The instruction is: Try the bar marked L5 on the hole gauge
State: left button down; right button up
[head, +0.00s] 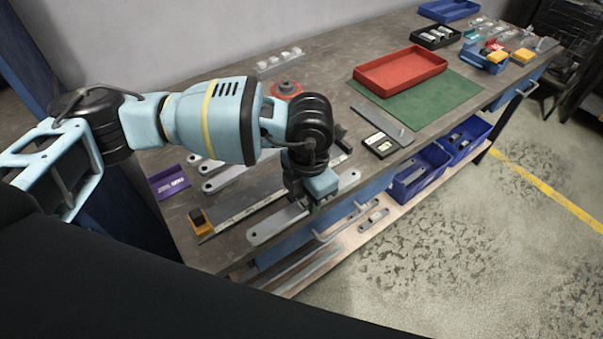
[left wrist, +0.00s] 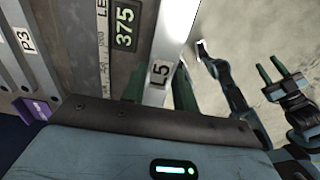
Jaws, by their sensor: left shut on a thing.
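My left gripper (head: 312,205) is shut on a flat grey bar (head: 275,226) at the bench's front edge. In the left wrist view the bar (left wrist: 173,40) bears the mark L5 and sits between the green fingers (left wrist: 155,88). Its far end sticks out past the gripper in the head view. A small black device with a pale label (head: 380,145) and a grey strip with raised round parts (head: 280,60) lie on the bench. I cannot tell which thing is the hole gauge. My right gripper (left wrist: 271,68) shows in the left wrist view, fingers apart and empty.
Other bars (head: 215,182), a purple holder (head: 169,181), a red tray (head: 400,70) and a green mat (head: 430,104) are on the bench.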

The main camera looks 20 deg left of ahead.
pick_arm(q)
jog(key=shift+s+d+r, duration=0.1)
jog(key=shift+s+d, duration=0.3)
jog(key=shift+s, duration=0.35)
jog(key=shift+s+d+r, duration=0.1)
jog(key=shift+s+d, duration=0.25)
jog(key=shift+s, duration=0.35)
jog(key=m, duration=0.1)
jog(key=a+m, duration=0.1)
jog(key=shift+a+r+m, duration=0.15)
jog(key=shift+a+m, duration=0.05)
jog(key=shift+m, duration=0.1)
jog(key=s+a+r+m, duration=0.1)
jog(key=a+m, duration=0.5)
jog(key=m, duration=0.7)
jog(key=s+a+r+m, duration=0.1)
jog(key=a+m, duration=0.4)
jog(key=m, duration=0.7)
jog(key=shift+s+a+r+m, duration=0.25)
jog(key=shift+a+r+m, duration=0.15)
jog(key=shift+r, duration=0.5)
jog(key=shift+d, duration=0.2)
